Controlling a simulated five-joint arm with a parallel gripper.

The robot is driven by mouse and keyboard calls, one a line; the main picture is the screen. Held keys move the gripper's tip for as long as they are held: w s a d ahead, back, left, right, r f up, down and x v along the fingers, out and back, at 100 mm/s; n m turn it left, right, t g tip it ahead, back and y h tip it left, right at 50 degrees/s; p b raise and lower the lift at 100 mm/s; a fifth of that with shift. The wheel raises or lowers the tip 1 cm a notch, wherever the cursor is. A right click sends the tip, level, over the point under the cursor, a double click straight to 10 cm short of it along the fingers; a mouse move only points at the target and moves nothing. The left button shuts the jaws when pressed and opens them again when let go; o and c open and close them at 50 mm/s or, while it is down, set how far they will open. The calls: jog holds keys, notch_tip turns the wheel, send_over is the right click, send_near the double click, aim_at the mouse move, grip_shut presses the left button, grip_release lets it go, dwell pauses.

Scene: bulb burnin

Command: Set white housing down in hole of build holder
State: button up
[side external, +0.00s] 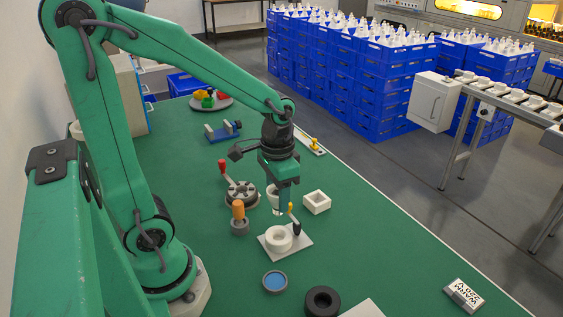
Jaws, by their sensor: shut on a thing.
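My gripper (281,192) points down over the middle of the green bench. It is shut on the white housing (272,198), a small pale cup-like piece, partly hidden by the fingers. The build holder is a light grey plate (268,250) with a thick white ring (278,238) around a hole. It lies just nearer the camera than the housing. The housing looks above the bench and apart from the ring, but its exact height is hard to tell. A dark handle (296,229) stands at the plate's right side.
A white square box (316,202) lies right of my gripper. A round grey fixture with a red-knobbed lever (238,193) and an orange-topped tool (239,217) stand left. A blue-topped disc (275,282) and black ring (322,301) lie in front. The bench's right side is mostly clear.

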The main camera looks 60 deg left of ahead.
aim_at(278, 214)
jog(key=shift+d+f, duration=0.1)
jog(key=shift+f, duration=0.15)
jog(key=shift+f, duration=2.8)
jog(key=shift+f, duration=1.55)
dwell(0.8)
jog(key=o, duration=1.1)
jog(key=shift+r, duration=0.15)
jog(key=shift+r, duration=3.8)
